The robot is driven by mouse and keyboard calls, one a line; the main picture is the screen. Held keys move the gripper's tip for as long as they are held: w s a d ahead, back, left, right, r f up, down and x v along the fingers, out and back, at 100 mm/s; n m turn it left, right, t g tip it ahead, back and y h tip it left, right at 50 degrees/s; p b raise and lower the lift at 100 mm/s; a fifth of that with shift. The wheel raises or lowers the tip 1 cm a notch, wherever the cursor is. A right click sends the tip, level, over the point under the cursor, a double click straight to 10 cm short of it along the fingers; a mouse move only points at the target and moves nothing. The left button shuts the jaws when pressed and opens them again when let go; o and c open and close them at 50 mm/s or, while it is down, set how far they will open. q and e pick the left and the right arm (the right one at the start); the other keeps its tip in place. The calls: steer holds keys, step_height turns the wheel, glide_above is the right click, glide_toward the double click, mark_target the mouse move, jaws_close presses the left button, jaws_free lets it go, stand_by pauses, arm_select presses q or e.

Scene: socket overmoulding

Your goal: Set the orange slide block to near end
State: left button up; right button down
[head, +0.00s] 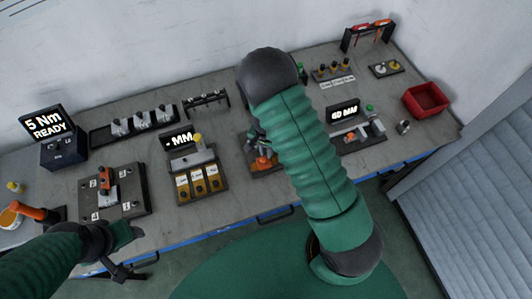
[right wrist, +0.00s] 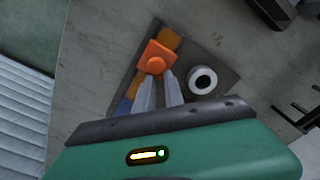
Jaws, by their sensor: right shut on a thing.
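The orange slide block (right wrist: 155,57) with a round knob sits on a brownish-orange track on a dark base plate (right wrist: 222,62) in the right wrist view. My right gripper (right wrist: 160,78) has its two fingers close together at the block's knob and is shut on it. In the head view the orange block (head: 263,162) shows partly beside my right arm, which hides much of its fixture. My left gripper (head: 122,268) hangs low at the left, in front of the table, and its jaw opening is unclear.
A white ring with a dark centre (right wrist: 202,80) stands beside the track. A fixture with yellow bins (head: 200,182) is left of the block. A "60 MM" display station (head: 343,112) and a red bin (head: 426,100) are to the right.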

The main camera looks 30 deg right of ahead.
steer(key=shift+s+a+f, duration=0.2)
steer(key=shift+s+a, duration=0.35)
steer(key=shift+a, duration=0.25)
steer(key=shift+s+d+b, duration=0.2)
steer(key=shift+d+b, duration=0.25)
steer(key=shift+d, duration=0.8)
steer(key=c, duration=2.1)
jaws_free()
steer(key=shift+r, duration=0.15)
steer(key=shift+o, duration=1.3)
steer(key=shift+s+a+r, duration=0.1)
steer(key=shift+s, duration=0.1)
steer(key=shift+o, duration=1.2)
steer(key=shift+s, duration=0.1)
steer(key=o, duration=0.4)
steer(key=shift+s+d, duration=0.1)
steer(key=shift+d, duration=0.6)
steer(key=shift+w+a+r, duration=0.2)
steer(key=shift+a+r, duration=0.05)
arm_select(q)
steer(key=shift+s+a+f, duration=0.2)
steer(key=shift+a+f, duration=0.1)
steer(key=shift+a, duration=0.15)
steer(key=shift+s+a+f, duration=0.15)
steer(key=shift+a+f, duration=0.15)
steer(key=shift+a, duration=0.15)
arm_select(e)
step_height(320, 180, up, 16)
steer(key=shift+d+r, duration=0.2)
